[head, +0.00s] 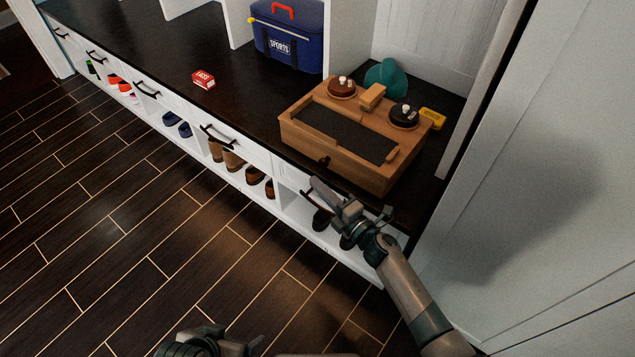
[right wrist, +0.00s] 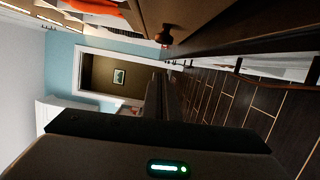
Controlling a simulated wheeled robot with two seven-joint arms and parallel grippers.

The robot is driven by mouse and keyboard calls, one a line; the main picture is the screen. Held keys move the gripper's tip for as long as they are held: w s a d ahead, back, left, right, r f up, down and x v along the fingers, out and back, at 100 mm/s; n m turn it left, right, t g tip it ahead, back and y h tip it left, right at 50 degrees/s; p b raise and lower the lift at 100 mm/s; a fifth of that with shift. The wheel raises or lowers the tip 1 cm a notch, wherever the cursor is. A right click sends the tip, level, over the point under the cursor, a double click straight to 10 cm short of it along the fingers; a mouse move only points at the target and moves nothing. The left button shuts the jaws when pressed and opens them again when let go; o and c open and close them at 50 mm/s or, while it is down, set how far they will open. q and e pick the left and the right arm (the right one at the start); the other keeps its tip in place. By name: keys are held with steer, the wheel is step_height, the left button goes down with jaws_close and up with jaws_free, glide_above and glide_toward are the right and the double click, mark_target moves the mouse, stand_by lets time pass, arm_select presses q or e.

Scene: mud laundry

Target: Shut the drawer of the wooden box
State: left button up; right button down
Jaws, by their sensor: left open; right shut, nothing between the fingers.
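The wooden box (head: 291,133) sits on the dark bench top near its right end. It has a dark panel or recess on top and a small dark knob (head: 323,161) on its front. I cannot tell how far its drawer stands out. The knob also shows near the top of the right wrist view (right wrist: 163,37), in front of the wooden front (right wrist: 190,14). My right gripper (head: 318,187) is shut and empty, just in front of and below the knob, apart from it. My left gripper (head: 232,343) is open at the bottom edge, far from the box, partly cut off.
Two round dark items (head: 342,87) (head: 403,115) and a wooden block (head: 372,97) sit on the box. A red box (head: 204,79) and blue cooler (head: 288,38) stand left. A white panel (head: 530,180) bounds the right.

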arm_select(q)
steer(key=shift+a, duration=0.1)
arm_select(e)
steer(key=v, duration=0.8)
steer(key=shift+s+d, duration=0.25)
steer(key=shift+s, duration=0.05)
